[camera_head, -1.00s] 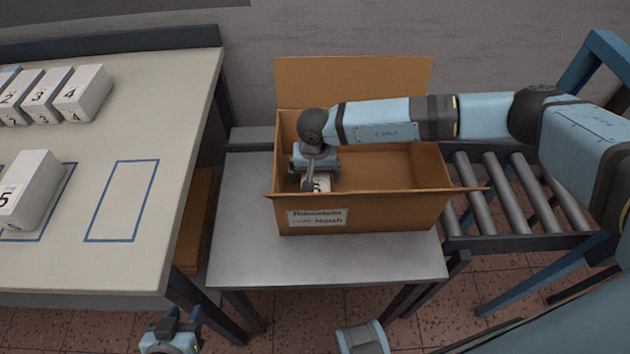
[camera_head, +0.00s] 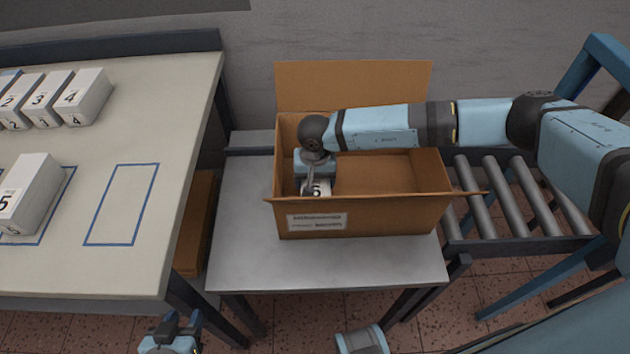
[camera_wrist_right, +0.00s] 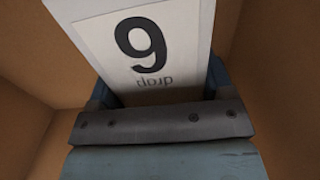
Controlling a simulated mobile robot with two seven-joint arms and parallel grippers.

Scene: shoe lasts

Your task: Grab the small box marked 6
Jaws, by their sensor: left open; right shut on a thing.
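The small white box marked 6 (camera_head: 318,188) is inside the open cardboard carton (camera_head: 400,212), at its left end. My right gripper (camera_head: 314,180) reaches down into the carton and is shut on this box. In the right wrist view the box (camera_wrist_right: 190,35) fills the upper middle, its label reading upside down, between the fingers of my right gripper (camera_wrist_right: 160,95). How far the box is off the carton floor is hidden. My left gripper (camera_head: 172,325) is open and empty, low in the picture in front of the tables.
The carton stands on a grey side table (camera_head: 240,230). A roller conveyor (camera_head: 515,205) is to the right. On the left table (camera_head: 130,130), white boxes marked 2, 3, 4 and 5 (camera_head: 35,185) stand near an empty blue outline (camera_head: 123,205).

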